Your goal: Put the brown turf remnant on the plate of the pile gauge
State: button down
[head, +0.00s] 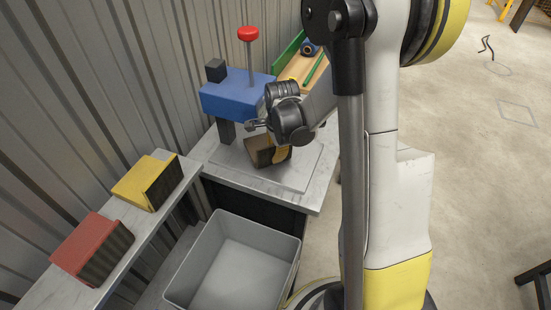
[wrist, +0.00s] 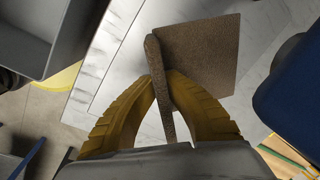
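The brown turf remnant (head: 258,153) is over the pale plate (head: 229,160) of the pile gauge (head: 232,97), which has a blue body and a red knob. In the wrist view the remnant (wrist: 207,55) shows a wide flat face and a thin upright part between the yellow fingers. My gripper (wrist: 162,80) is shut on that thin part. In the head view my gripper (head: 281,148) is above the plate, to the right of the gauge's post, and partly hides the remnant. I cannot tell whether the remnant touches the plate.
A yellow piece (head: 142,182) and a red piece (head: 86,243) stand on a narrow ledge (head: 146,222) at the left. A grey bin (head: 186,274) is in front of the gauge's table. A wooden tray (head: 302,72) with a green edge lies behind. Corrugated wall closes the left.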

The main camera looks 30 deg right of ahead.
jog(key=shift+f, duration=0.25)
jog(key=c, duration=1.6)
grip_release()
jog(key=shift+r, duration=0.1)
